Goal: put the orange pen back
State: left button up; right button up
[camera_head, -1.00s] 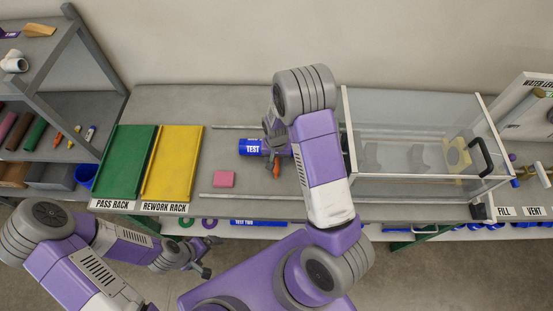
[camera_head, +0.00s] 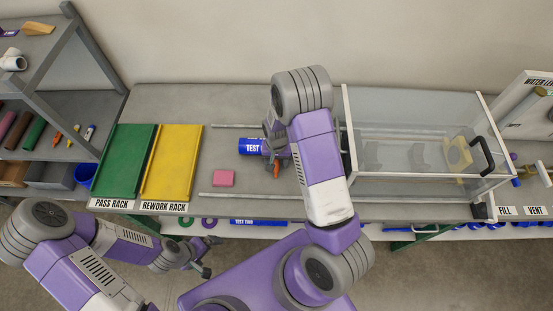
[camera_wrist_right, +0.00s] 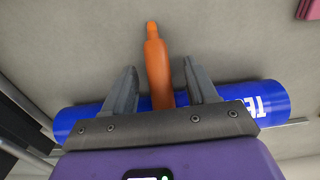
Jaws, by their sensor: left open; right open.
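The orange pen (camera_wrist_right: 157,62) lies between the two spread fingers of my right gripper (camera_wrist_right: 161,68) in the right wrist view. Clear space shows at least on its right side. The blue pipe (camera_wrist_right: 275,98), with white lettering, lies crosswise under the fingers and the pen. In the head view the blue pipe (camera_head: 250,146) reads "TEST" and lies on the bench; a bit of the orange pen (camera_head: 277,168) shows beside my right gripper, mostly hidden by my arm. My left gripper (camera_head: 210,256) is open and empty, low in front of the bench.
The green pass rack (camera_head: 125,165) and yellow rework rack (camera_head: 172,165) are further left. A shelf (camera_head: 40,110) with several coloured rolls and markers stands at far left. A clear tank (camera_head: 400,130) stands close right of my right arm.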

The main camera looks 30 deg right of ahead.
grip_shut()
dwell(0.3)
